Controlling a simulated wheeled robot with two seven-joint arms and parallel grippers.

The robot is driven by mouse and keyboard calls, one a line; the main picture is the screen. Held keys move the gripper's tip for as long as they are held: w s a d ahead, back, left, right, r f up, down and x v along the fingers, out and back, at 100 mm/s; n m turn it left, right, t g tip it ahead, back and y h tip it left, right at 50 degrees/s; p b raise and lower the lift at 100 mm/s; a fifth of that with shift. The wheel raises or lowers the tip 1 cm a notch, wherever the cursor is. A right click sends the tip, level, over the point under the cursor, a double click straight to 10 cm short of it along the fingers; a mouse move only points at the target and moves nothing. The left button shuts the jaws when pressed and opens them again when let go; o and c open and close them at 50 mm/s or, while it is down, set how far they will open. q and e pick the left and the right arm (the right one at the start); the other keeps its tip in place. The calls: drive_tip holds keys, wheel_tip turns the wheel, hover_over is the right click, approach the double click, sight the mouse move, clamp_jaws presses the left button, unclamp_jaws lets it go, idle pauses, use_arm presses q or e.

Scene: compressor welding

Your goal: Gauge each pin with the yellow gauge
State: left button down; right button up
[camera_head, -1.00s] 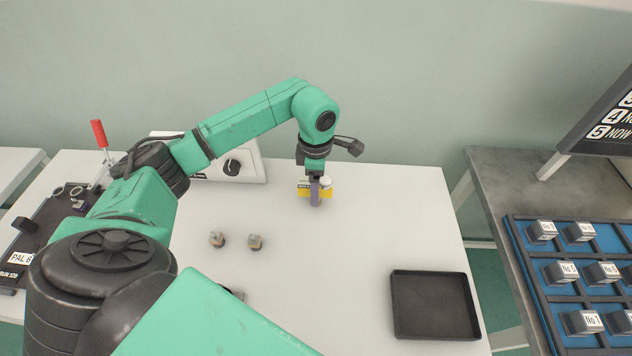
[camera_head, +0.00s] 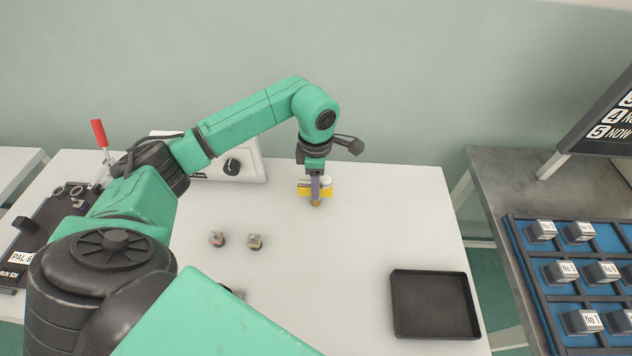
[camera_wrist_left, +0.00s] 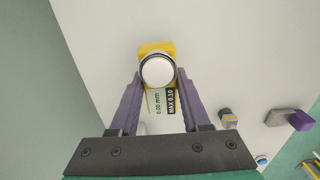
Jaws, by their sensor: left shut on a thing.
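The yellow gauge (camera_head: 303,192) is at the far middle of the white table, partly behind my left fingers. Two pins (camera_head: 216,239) (camera_head: 255,241) stand nearer on the table. My right gripper is out of view.
An empty black tray (camera_head: 434,304) lies at the front right of the table. A control box with a dark knob (camera_head: 231,167) stands at the back left. A blue rack (camera_head: 548,256) with numbered blocks is on the side bench. A grey piece with a purple end (camera_wrist_left: 289,118) shows in the wrist view.

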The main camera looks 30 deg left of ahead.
use_arm(q)
drive_tip(key=shift+r+p, duration=1.7)
drive_tip(key=shift+r, duration=1)
drive_tip(key=shift+f, duration=0.1)
